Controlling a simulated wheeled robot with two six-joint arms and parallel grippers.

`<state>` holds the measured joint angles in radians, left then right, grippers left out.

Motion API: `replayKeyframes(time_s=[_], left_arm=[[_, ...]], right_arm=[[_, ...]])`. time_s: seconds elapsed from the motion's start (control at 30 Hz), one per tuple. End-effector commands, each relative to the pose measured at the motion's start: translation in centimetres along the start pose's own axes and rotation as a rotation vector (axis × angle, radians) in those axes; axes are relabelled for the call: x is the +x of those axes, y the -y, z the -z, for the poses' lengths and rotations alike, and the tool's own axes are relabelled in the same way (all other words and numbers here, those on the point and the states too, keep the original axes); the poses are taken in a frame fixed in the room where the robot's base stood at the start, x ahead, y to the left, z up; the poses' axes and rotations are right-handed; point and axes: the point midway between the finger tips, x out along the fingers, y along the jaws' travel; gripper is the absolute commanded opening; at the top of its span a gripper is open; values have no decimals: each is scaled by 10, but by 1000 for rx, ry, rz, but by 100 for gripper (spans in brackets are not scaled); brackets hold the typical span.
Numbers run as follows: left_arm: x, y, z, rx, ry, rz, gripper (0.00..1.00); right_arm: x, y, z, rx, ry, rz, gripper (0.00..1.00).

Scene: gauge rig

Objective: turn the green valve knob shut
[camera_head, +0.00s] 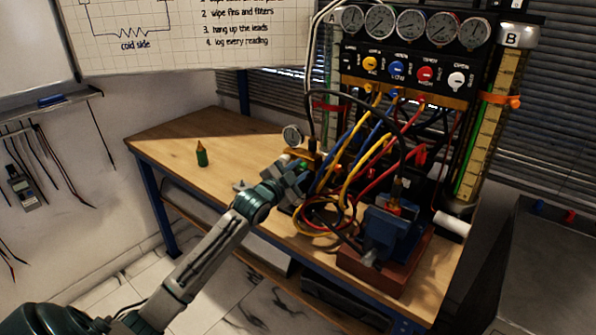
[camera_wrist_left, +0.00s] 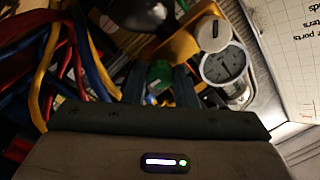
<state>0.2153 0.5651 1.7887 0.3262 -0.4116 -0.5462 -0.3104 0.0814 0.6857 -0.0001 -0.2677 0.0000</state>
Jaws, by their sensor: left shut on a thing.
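The green valve knob (camera_wrist_left: 158,74) shows in the left wrist view, between the two dark fingers of my left gripper (camera_wrist_left: 158,84). The fingers are shut on it, one on each side, and cover part of it. In the head view my left gripper (camera_head: 292,174) reaches over the wooden bench to the fittings below a small round gauge (camera_head: 292,135). There the gripper largely hides the knob. I cannot tell how far the knob is turned. My right gripper is not in view.
Yellow, blue and red hoses (camera_head: 349,172) hang close to the right of my left gripper. A blue vise (camera_head: 385,232) stands on a red-brown block at the front right.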

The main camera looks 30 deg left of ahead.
Motion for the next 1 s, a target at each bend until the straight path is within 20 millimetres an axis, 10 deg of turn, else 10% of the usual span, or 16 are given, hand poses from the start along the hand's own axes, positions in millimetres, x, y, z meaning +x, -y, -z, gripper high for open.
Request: replayKeyframes(time_s=[0.17,0.57,1.0], left_arm=[[0,0,0,0,1,0,47],[-7,0,-1,2,1,0,47],[-76,-2,-2,8,1,-3,47]], right_arm=[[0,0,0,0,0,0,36],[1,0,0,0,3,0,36],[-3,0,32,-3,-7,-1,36]])
